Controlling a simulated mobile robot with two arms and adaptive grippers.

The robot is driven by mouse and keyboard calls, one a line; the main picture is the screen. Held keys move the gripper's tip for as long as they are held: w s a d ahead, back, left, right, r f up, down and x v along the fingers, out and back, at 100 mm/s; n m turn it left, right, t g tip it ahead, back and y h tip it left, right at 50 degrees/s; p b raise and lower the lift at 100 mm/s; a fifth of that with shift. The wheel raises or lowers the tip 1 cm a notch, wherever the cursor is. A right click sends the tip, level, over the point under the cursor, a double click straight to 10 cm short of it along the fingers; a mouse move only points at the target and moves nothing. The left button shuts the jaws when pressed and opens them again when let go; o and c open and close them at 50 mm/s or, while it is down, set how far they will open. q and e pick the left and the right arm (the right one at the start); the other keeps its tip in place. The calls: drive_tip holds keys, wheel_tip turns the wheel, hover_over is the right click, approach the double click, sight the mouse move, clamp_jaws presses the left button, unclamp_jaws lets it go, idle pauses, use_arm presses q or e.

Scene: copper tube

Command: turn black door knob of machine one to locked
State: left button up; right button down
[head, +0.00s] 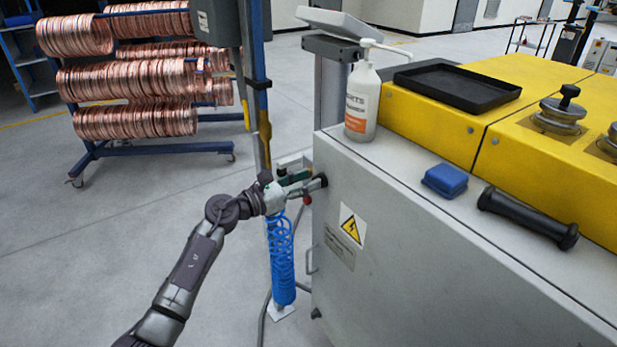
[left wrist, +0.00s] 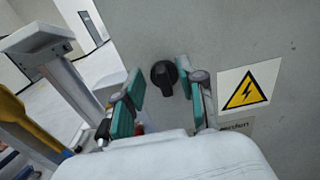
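The black door knob (left wrist: 163,75) sits on the grey cabinet door of the machine (head: 380,240), to the left of a yellow warning sign. In the left wrist view it lies between and a little beyond the green-padded fingers of my left gripper (left wrist: 157,97). A gap shows on the knob's left side; the right finger is close to it, and I cannot tell if they touch. My right gripper is in neither view.
A blue coiled hose (head: 282,255) hangs just below my left gripper, beside a post. A rack of copper coils (head: 140,85) stands behind left. Floor on the left is clear.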

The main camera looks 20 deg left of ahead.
use_arm(q)
drive_tip(key=shift+w+d, duration=0.3)
drive_tip(key=shift+w, duration=0.1)
clamp_jaws()
